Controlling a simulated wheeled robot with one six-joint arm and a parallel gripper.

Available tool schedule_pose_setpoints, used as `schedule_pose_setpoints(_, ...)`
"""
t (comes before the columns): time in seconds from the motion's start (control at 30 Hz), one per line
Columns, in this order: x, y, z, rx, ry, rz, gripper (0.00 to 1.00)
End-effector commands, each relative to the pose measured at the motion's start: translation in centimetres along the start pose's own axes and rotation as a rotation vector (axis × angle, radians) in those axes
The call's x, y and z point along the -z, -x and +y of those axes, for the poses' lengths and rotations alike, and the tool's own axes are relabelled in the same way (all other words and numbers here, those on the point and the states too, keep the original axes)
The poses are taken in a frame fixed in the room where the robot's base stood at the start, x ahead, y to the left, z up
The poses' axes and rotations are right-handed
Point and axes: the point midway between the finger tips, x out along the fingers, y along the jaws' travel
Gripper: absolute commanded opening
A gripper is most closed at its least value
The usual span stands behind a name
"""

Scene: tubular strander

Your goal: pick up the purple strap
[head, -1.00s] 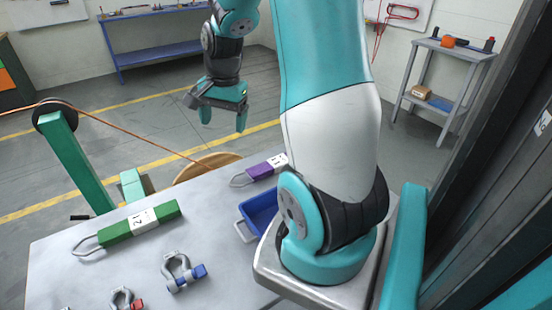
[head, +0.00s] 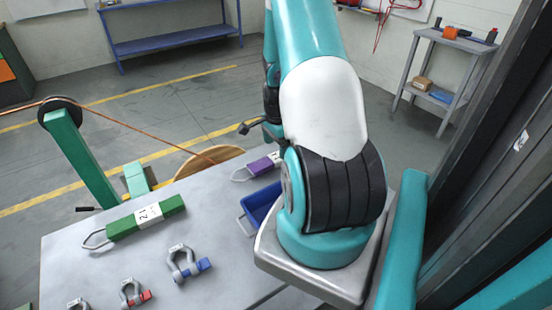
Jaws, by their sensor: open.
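The purple strap (head: 263,165) lies on the far edge of the grey table, with a wire loop at its left end and a white label near its right end. Its right end is partly hidden by my arm. My gripper (head: 262,130) shows just left of my arm, above and beyond the strap in the picture. It is open, apart from the strap, and mostly hidden behind my arm.
A green strap (head: 146,218) and several shackles, one with a blue pin (head: 187,265), lie on the table (head: 95,268). A green post (head: 80,160) stands beyond it.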

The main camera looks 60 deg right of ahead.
Motion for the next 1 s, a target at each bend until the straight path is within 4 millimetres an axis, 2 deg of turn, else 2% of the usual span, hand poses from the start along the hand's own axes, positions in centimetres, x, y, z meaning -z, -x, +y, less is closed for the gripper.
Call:
schedule_pose_setpoints(0.17,-0.1,-1.0,-0.1,-0.003,0.001,-0.001,0.81)
schedule_pose_setpoints(0.5,-0.1,-5.2,-0.5,-0.001,0.0,-0.001,0.81)
schedule_pose_setpoints(0.77,-0.1,-5.5,-0.6,0.001,0.0,0.0,0.81)
schedule_pose_setpoints(0.87,-0.1,-5.5,-0.6,0.001,0.0,0.0,0.62)
schedule_pose_setpoints(1.0,-0.1,-5.5,-0.6,0.001,0.0,0.0,0.3)
